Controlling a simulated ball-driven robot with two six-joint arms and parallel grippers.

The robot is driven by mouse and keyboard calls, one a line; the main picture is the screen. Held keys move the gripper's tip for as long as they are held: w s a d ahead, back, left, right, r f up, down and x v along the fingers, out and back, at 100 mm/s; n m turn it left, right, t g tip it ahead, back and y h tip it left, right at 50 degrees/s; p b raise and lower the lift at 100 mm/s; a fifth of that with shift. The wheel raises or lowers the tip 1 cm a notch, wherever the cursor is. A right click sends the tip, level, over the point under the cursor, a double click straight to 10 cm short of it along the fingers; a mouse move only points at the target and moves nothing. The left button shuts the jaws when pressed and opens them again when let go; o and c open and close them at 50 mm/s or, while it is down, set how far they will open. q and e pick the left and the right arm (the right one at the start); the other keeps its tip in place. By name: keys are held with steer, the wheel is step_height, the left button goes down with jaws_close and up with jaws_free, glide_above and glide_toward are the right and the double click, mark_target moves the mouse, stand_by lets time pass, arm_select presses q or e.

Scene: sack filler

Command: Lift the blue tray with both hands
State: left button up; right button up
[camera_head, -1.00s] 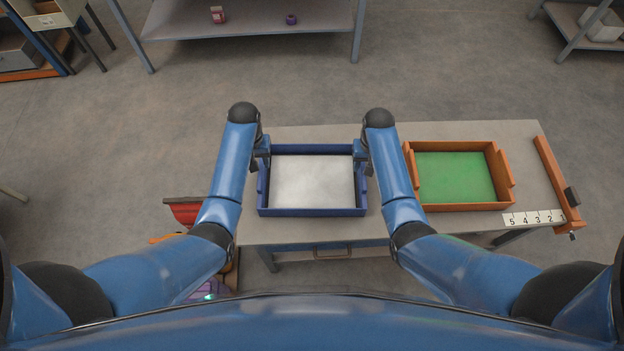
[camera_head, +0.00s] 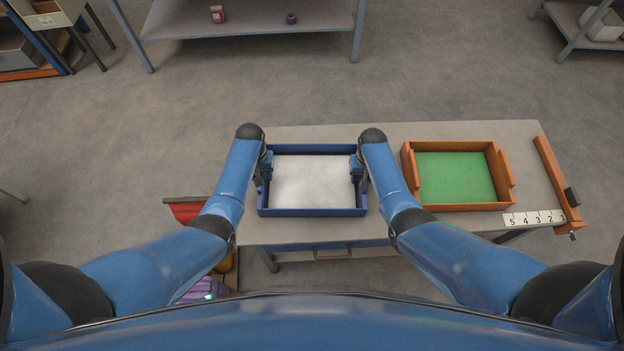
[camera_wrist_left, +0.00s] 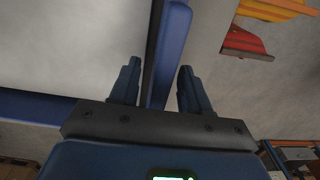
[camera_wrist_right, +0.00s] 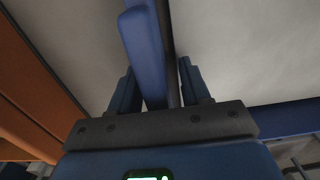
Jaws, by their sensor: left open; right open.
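The blue tray (camera_head: 312,212) sits on the grey table and has a white, powdery-looking surface inside it. My left gripper (camera_head: 264,176) is at the tray's left side wall. In the left wrist view its two open fingers (camera_wrist_left: 158,88) stand on either side of the blue wall (camera_wrist_left: 172,50). My right gripper (camera_head: 360,178) is at the tray's right side wall. In the right wrist view its open fingers (camera_wrist_right: 157,85) also straddle the blue wall (camera_wrist_right: 142,50). Neither gripper is closed on the tray.
An orange tray (camera_head: 465,206) with a green inside stands on the table (camera_head: 400,228) to the right. A scale strip (camera_head: 534,218) and an orange bar (camera_head: 556,182) lie at the table's right end. Red and yellow items are below the table's left side.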

arm_select(q)
steer(key=shift+c, duration=0.5)
arm_select(e)
steer(key=shift+c, duration=0.5)
arm_select(q)
jaws_close()
arm_select(e)
jaws_close()
arm_select(q)
steer(key=shift+r, duration=0.2)
arm_select(e)
steer(key=shift+r, duration=0.2)
